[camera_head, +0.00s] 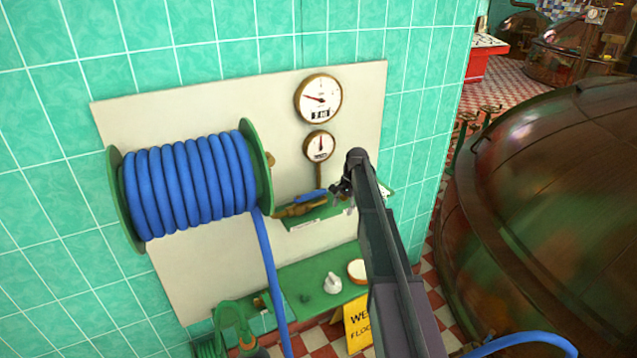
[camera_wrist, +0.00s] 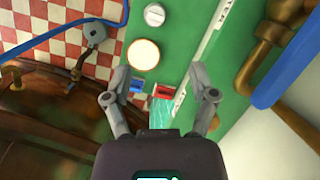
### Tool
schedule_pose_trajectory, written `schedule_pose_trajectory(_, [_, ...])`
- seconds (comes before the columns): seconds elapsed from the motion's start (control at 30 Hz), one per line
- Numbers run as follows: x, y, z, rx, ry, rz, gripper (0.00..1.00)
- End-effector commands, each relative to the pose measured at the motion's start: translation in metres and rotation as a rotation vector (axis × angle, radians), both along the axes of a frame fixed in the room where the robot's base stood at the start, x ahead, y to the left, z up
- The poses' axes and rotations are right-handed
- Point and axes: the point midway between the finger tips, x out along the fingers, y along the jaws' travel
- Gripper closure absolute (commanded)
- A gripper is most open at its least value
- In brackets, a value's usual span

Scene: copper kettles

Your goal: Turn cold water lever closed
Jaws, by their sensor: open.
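The blue lever (camera_head: 312,195) sits on a brass valve pipe (camera_head: 290,211) below the two gauges in the head view. In the wrist view the blue lever (camera_wrist: 288,72) is at the right edge, beside the brass pipe (camera_wrist: 250,66). My gripper (camera_head: 343,190) is just right of the lever's end in the head view. In the wrist view my gripper (camera_wrist: 160,96) has its fingers spread with nothing between them, and the lever lies outside the right finger. Whether they touch cannot be told.
A blue hose reel (camera_head: 190,187) is on the wall panel at left, its hose hanging down. Two gauges (camera_head: 318,98) are above. A green shelf (camera_head: 310,285) bears a white knob (camera_head: 332,283) and round cap. A yellow sign (camera_head: 357,322) and large copper kettle (camera_head: 560,210) stand nearby.

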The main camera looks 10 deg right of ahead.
Motion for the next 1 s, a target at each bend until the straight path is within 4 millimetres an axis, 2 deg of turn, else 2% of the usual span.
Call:
schedule_pose_trajectory(0.03, [0.036,-0.011,0.014,0.011,0.017,-0.050,0.26])
schedule_pose_trajectory(0.1, [0.065,-0.023,0.023,0.028,0.041,-0.122,0.26])
schedule_pose_trajectory(0.2, [0.100,-0.039,0.034,0.047,0.077,-0.213,0.26])
schedule_pose_trajectory(0.3, [0.128,-0.052,0.043,0.061,0.105,-0.285,0.26])
schedule_pose_trajectory(0.4, [0.145,-0.061,0.048,0.073,0.127,-0.337,0.26])
schedule_pose_trajectory(0.57, [0.156,-0.067,0.052,0.079,0.144,-0.373,0.26])
schedule_pose_trajectory(1.0, [0.156,-0.066,0.051,0.080,0.145,-0.375,0.26])
